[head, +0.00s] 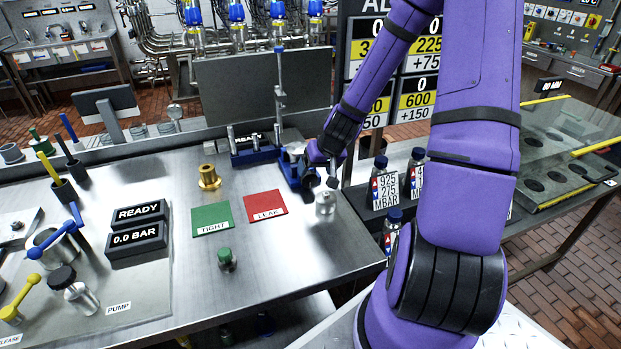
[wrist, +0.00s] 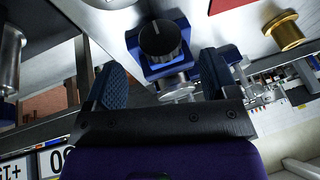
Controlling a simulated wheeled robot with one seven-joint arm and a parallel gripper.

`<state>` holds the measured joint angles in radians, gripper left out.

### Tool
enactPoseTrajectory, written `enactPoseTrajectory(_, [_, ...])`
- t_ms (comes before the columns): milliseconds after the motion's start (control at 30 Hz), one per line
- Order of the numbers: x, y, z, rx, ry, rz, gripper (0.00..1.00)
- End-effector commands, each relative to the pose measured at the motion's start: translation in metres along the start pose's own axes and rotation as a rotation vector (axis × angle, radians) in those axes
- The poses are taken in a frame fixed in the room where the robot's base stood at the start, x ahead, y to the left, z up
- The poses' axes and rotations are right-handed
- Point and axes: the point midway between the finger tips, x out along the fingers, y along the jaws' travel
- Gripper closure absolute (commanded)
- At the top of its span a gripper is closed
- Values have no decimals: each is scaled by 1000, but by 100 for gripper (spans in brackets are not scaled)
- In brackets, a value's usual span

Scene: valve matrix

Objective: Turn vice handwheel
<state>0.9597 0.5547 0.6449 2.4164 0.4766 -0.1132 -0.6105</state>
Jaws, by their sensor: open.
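The blue vice (head: 291,168) stands near the right end of the steel bench. In the wrist view, a round black knob that looks like the handwheel (wrist: 160,38) sits on the blue vice body (wrist: 176,64), with a silver part below it. My gripper (wrist: 165,78) is open, its two blue pads wide apart on either side of the knob and short of it in the picture. Nothing is held. In the head view my gripper (head: 323,170) is close beside the vice's right side, and the handwheel is hard to make out there.
A small silver cylinder (head: 325,204) stands on the bench just in front of the vice. A red card (head: 265,206), a green card (head: 212,219) and a brass fitting (head: 208,178) lie to the left. Dark bottles (head: 388,190) stand right of the bench.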

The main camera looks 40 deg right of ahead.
Motion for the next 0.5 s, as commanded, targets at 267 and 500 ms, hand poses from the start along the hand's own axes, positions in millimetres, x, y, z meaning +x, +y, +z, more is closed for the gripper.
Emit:
enactPoseTrajectory(267, [35,0,0,2,-2,-2,20])
enactPoseTrajectory(500, [50,0,0,1,-1,-1,20])
